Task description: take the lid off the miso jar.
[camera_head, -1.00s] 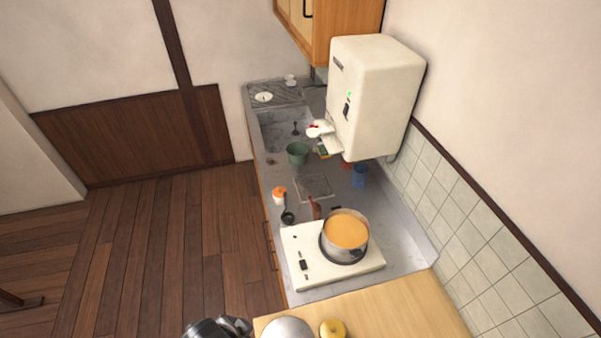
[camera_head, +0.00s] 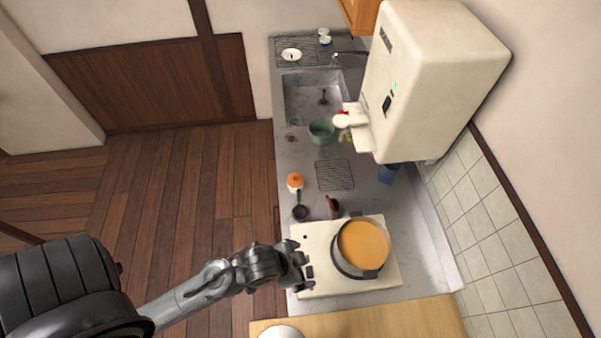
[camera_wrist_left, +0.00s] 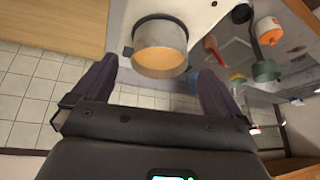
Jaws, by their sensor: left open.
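The miso jar looks to be the small white jar (camera_head: 293,189) with an orange lid (camera_head: 295,180), standing on the grey counter left of the wire rack. Its orange lid also shows in the left wrist view (camera_wrist_left: 268,31), at the upper right. My left gripper (camera_head: 304,272) is open and empty above the front left of the white stove, apart from the jar. In the left wrist view, its fingers (camera_wrist_left: 156,72) spread on either side of the pot in the picture. My right gripper is not in view.
A pot of orange soup (camera_head: 362,245) sits on the white stove (camera_head: 318,280). A black ladle (camera_head: 300,212) lies just in front of the jar. A green bowl (camera_head: 321,131), blue cup (camera_head: 388,174) and wire rack (camera_head: 335,175) are farther back. A white wall unit (camera_head: 430,80) overhangs the right.

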